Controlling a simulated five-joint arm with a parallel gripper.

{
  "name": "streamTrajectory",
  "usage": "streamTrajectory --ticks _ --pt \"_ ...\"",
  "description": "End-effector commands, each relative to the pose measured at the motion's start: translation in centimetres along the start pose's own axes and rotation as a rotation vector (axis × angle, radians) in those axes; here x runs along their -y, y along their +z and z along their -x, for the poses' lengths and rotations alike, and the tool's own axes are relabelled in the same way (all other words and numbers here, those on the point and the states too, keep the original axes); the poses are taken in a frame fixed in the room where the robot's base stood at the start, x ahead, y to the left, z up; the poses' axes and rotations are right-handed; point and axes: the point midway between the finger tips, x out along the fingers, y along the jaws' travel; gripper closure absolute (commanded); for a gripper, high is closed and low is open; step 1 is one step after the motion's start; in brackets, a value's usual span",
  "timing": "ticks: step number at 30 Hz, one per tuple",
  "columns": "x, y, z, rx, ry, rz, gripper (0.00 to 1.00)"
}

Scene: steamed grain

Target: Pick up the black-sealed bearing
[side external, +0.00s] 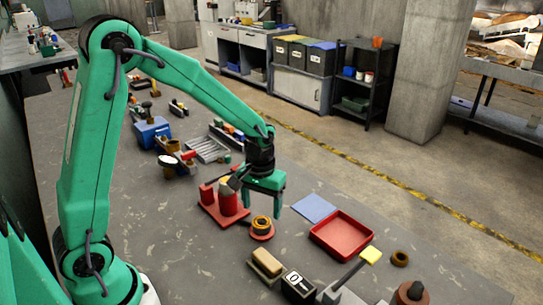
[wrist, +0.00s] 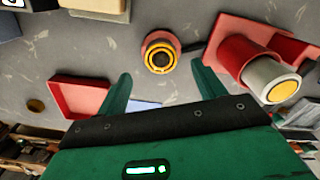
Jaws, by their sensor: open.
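A ring-shaped piece, black with yellow-orange bands (side external: 262,223), sits on a round red dish (side external: 262,236); I take it to be the black-sealed bearing. In the wrist view the bearing (wrist: 160,52) shows from above, its rings around a dark centre, on the same red dish (wrist: 148,69). My gripper (side external: 264,208) is open and empty, above and close to the bearing in the side view. In the wrist view my gripper's two fingers (wrist: 160,78) point to either side of the bearing, apart from it. The exact height gap is hard to tell.
A red stand with upright cylinders (side external: 227,203) stands close on the left. A red tray (side external: 341,236) and blue sheet (side external: 313,207) lie to the right. A brown ring (side external: 400,258) lies farther right. Blocks (side external: 266,264) stand in front. Some bare tabletop surrounds the dish.

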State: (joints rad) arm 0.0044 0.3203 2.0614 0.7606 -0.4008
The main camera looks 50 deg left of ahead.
Motion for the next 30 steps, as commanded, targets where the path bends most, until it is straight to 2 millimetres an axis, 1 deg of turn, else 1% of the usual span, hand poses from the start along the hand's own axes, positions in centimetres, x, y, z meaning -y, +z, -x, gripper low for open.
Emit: streamTrajectory --ticks 4,7,18,22,30 --pt "0.0 0.0 -0.2 0.000 0.000 0.000 0.31" --pt "0.1 0.0 -0.8 0.001 -0.001 0.000 0.31" --pt "0.2 0.0 -4.7 0.002 -0.001 0.000 0.31" --pt "0.1 -0.1 -5.2 0.000 0.000 0.000 0.31" --pt "0.1 -0.1 -5.2 -0.001 0.000 0.000 0.31"
